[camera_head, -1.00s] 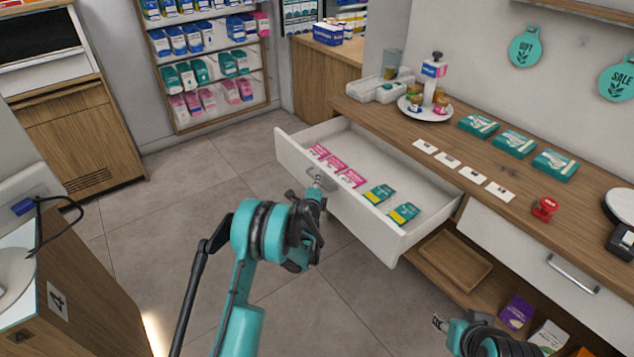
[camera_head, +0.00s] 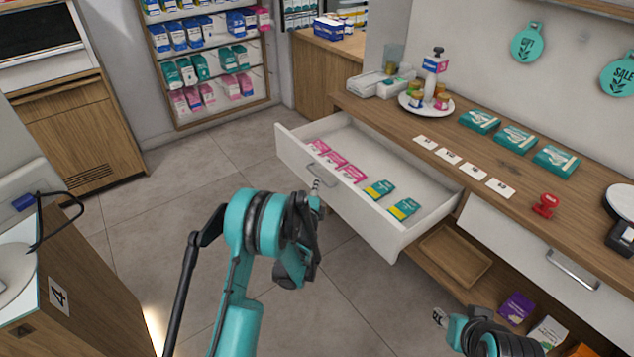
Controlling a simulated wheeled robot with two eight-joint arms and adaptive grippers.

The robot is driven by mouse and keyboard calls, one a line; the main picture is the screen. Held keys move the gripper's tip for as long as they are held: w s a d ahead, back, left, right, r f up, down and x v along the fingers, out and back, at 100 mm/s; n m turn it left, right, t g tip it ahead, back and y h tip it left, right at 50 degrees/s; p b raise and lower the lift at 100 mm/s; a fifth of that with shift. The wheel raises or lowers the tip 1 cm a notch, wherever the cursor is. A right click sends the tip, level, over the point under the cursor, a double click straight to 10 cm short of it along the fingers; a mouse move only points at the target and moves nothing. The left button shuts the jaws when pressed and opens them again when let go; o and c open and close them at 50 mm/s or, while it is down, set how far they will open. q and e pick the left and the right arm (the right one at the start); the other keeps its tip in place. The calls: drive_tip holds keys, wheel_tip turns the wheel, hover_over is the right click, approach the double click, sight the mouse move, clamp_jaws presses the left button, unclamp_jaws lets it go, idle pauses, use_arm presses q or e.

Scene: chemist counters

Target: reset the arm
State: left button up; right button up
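My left arm is teal and black and comes up from the bottom. My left gripper (camera_head: 316,187) is small and mostly hidden behind its wrist, in front of the open white drawer (camera_head: 385,232). It looks slightly apart from the drawer handle (camera_head: 322,176). I cannot tell whether its fingers are open. My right gripper (camera_head: 439,316) is low at the bottom right, over the floor and left of the lower shelf. It holds nothing that I can see, and its fingers are too small to read.
The drawer holds pink packs (camera_head: 334,159) and green-yellow packs (camera_head: 404,208). The wooden counter (camera_head: 400,121) carries green boxes (camera_head: 515,138), white cards (camera_head: 474,172) and a red stamp (camera_head: 545,206). A side counter (camera_head: 95,290) stands at left. The floor (camera_head: 215,165) between is clear.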

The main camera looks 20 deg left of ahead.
use_arm(q)
drive_tip(key=shift+s, duration=0.3)
drive_tip(key=s+r+n+g, duration=0.5)
drive_tip(key=s+r+n, duration=0.5)
drive_tip(key=s+r, duration=0.55)
drive_tip(key=s+d+f+n+g, duration=0.1)
drive_tip(key=s+n, duration=0.1)
drive_tip(key=s, duration=0.6)
drive_tip(key=s+d+f+n+g+h, duration=0.1)
drive_tip(key=s+d+n, duration=0.1)
drive_tip(key=s, duration=0.6)
drive_tip(key=s+d+f+n+g+h, duration=0.1)
drive_tip(key=s+n, duration=0.3)
drive_tip(key=s, duration=0.5)
drive_tip(key=shift+d+f+g, duration=0.3)
drive_tip(key=shift+d+g, duration=0.2)
drive_tip(key=shift+g, duration=0.1)
